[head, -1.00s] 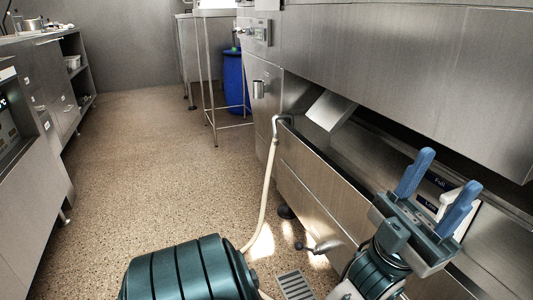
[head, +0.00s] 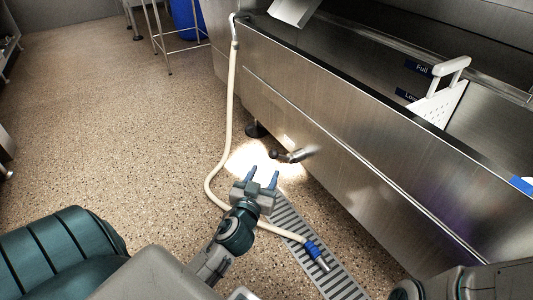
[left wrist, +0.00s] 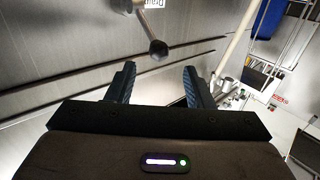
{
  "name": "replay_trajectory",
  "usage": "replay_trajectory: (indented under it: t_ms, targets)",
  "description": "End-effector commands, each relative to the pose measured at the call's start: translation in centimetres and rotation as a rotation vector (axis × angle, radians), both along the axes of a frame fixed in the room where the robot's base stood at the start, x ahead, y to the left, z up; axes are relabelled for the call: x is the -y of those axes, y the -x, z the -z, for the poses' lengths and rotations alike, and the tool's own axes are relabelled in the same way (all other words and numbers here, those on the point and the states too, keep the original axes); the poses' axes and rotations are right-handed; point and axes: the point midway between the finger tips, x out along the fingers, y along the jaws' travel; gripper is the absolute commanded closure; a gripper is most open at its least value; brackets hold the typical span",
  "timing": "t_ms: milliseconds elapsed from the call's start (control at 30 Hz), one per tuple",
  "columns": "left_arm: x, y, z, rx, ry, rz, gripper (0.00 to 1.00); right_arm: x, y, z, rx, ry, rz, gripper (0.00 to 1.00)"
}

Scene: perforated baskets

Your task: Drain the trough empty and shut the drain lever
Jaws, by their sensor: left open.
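The steel trough (head: 330,110) runs diagonally across the right of the head view. Its inner wall has blue labels reading "Full" (head: 421,68) and one lower that seems to read "Low". I cannot tell the water level. The drain lever (head: 296,155), with a dark ball knob, sticks out low on the trough's front. In the left wrist view the knob (left wrist: 158,47) hangs just beyond the fingertips, centred between them. My left gripper (head: 262,178) is open and empty, just in front of the lever, apparently not touching it. My right gripper is out of view.
A cream hose (head: 229,110) runs from the trough's left end to the floor, its blue-collared end (head: 314,250) over the floor grate (head: 335,275). A white perforated basket (head: 440,102) sits in the trough. A blue barrel (head: 188,20) stands behind. Floor at left is clear.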

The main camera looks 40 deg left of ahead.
Motion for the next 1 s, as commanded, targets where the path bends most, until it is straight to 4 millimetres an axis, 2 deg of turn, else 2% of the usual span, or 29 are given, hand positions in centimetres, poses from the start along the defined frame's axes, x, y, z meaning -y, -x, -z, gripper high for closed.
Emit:
replay_trajectory:
  t_ms: [300, 500, 900, 933, 1000]
  targets:
    - [-1.7, -5.6, 0.1, 0.003, -0.002, 0.002, 0.53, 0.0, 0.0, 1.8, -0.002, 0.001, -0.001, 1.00]
    - [-2.4, -7.8, 0.1, 0.003, -0.002, 0.002, 0.53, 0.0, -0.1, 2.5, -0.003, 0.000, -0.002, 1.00]
    - [-2.6, -8.6, -0.1, 0.001, -0.001, 0.003, 0.53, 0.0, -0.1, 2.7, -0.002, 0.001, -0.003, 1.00]
    - [-2.6, -8.6, -0.1, 0.001, -0.001, 0.003, 0.55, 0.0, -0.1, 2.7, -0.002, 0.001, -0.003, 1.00]
    - [-2.6, -8.6, -0.1, 0.002, -0.002, 0.003, 0.68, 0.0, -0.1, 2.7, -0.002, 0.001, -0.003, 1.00]
